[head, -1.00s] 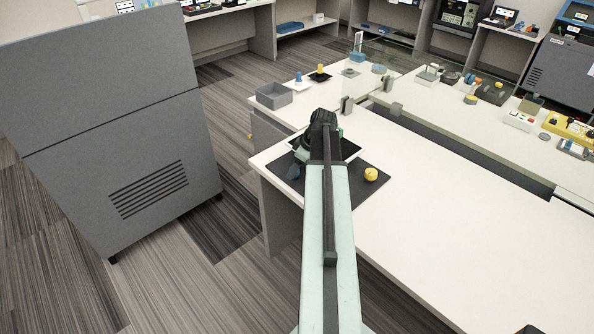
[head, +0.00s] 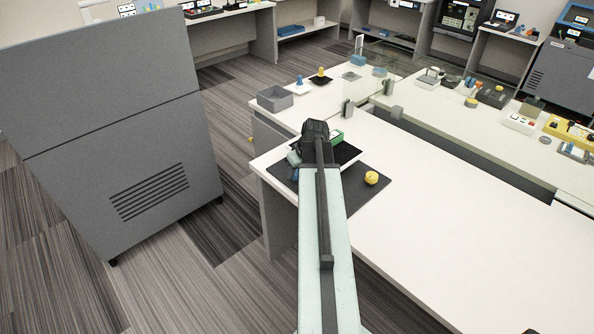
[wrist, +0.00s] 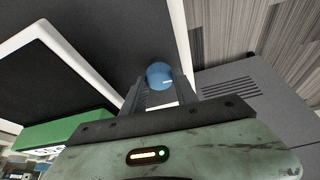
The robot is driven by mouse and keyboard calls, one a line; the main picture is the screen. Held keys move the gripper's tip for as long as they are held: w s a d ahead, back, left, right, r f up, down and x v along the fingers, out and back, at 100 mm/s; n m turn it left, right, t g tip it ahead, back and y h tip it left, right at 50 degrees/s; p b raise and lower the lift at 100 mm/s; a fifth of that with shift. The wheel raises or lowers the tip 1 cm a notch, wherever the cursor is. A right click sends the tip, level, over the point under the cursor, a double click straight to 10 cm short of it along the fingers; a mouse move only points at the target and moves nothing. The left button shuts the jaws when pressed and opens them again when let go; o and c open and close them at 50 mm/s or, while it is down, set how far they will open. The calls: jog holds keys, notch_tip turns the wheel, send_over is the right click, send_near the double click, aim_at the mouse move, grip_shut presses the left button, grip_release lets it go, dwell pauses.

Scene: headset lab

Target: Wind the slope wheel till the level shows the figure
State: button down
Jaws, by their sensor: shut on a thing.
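The blue slope wheel (wrist: 159,75) sits between the fingers of my gripper (wrist: 160,84) in the wrist view, and the gripper is shut on it. In the head view part of the wheel (head: 295,174) shows just left of my arm. A black plate with a white edge (wrist: 88,52) lies beside the wheel. In the head view the level (head: 337,137) is partly hidden behind my wrist.
A yellow knob (head: 371,178) stands on the dark mat (head: 352,197) to the right of my arm. A grey bin (head: 274,99) is farther back. A tall grey cabinet (head: 110,130) stands at left. The white table (head: 440,215) is clear to the right.

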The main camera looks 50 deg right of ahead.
jog(key=c, duration=0.9)
grip_release()
jog(key=shift+c, duration=0.2)
jog(key=shift+r, duration=0.1)
jog(key=p+v, duration=0.7)
jog(key=shift+r, duration=0.3)
jog(key=shift+s, duration=0.1)
